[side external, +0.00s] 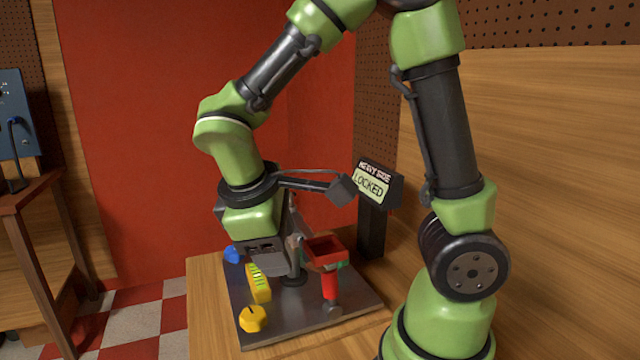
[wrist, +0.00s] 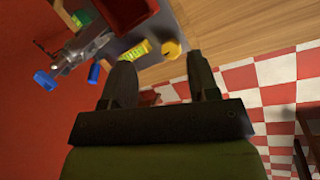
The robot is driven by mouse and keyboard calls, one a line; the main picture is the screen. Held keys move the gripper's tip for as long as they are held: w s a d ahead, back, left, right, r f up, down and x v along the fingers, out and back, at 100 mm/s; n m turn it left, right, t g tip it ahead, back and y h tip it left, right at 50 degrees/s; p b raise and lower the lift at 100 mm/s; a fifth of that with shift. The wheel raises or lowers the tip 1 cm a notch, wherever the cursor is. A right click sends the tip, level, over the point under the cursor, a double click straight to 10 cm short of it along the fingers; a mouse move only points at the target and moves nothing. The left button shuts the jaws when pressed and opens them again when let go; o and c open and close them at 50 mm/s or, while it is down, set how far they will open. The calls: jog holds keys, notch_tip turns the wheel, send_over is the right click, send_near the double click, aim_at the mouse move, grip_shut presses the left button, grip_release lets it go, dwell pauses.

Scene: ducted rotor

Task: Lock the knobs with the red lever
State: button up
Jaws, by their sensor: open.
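In the side view, a metal plate (side external: 285,325) on the wooden bench carries a yellow knob (side external: 253,319), a blue knob (side external: 232,254) and a yellow-green scale (side external: 258,283). A red open tray (side external: 323,252) and a red upright part (side external: 329,284) stand at its right; I cannot tell which red part is the lever. A sign (side external: 374,182) reads "HEAVY SIDE LOCKED". In the wrist view, my gripper (wrist: 160,56) is open, with the yellow knob (wrist: 172,50) beyond its fingers. Blue parts (wrist: 45,77) show at left. In the side view, my fingertips are hard to make out.
The wooden bench top (side external: 202,300) is bare left of the plate. A wooden wall is at the right and a red wall behind. A table with a blue panel (side external: 14,112) stands at far left. The checkered floor (side external: 140,320) lies between.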

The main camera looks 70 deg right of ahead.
jog(key=s+a+r+m+t+y, duration=0.2)
jog(key=s+r+m+t+y, duration=0.4)
jog(key=s+r+m+t, duration=0.1)
jog(key=shift+a+r+m+t, duration=0.2)
jog(key=shift+r+m+t, duration=0.4)
jog(key=shift+r, duration=0.65)
